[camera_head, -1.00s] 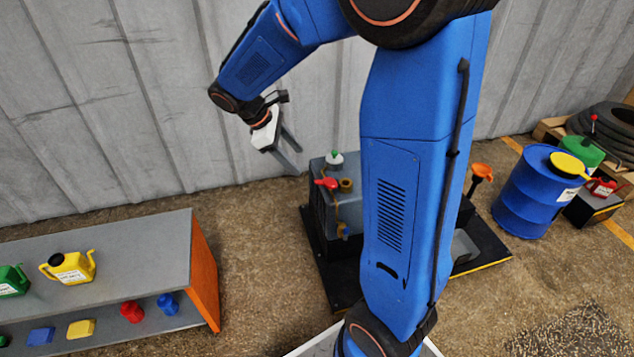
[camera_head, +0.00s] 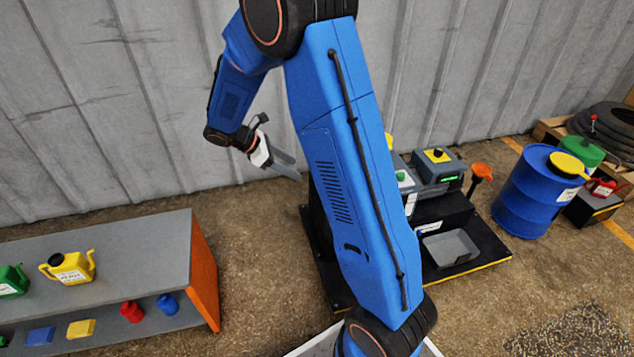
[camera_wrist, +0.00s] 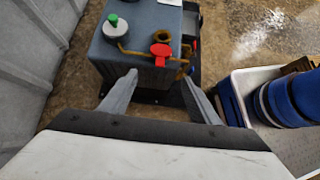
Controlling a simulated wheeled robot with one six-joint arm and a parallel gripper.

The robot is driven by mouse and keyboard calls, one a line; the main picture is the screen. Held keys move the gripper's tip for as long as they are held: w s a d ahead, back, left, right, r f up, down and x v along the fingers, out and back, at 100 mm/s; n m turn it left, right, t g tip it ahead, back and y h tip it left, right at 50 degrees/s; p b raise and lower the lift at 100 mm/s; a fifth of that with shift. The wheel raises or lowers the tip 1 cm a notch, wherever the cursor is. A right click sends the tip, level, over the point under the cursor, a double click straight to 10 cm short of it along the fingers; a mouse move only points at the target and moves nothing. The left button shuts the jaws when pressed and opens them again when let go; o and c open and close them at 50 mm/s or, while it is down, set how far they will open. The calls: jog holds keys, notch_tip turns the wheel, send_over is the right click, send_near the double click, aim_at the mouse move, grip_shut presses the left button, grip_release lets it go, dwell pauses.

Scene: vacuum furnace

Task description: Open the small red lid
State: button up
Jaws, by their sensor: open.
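The small red lid (camera_wrist: 161,51) shows in the wrist view on the front edge of a grey machine top, beyond my fingertips and about midway between them. It looks closed, with a red tab pointing down over the edge. In the head view my own arm hides it. My gripper (camera_wrist: 160,85) is open and empty, its two fingers spread on either side of the picture's middle and apart from the lid. In the head view my gripper (camera_head: 290,170) hangs to the left of the machine.
A corrugated wall (camera_head: 120,90) stands behind. A shelf (camera_head: 130,235) with cans is at left. A blue barrel (camera_head: 535,195) and an orange funnel (camera_head: 482,171) are at right.

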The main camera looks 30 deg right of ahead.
jog(key=x, duration=1.3)
jog(key=shift+r, duration=0.1)
jog(key=c, duration=1.4)
jog(key=shift+r, duration=0.1)
grip_shut()
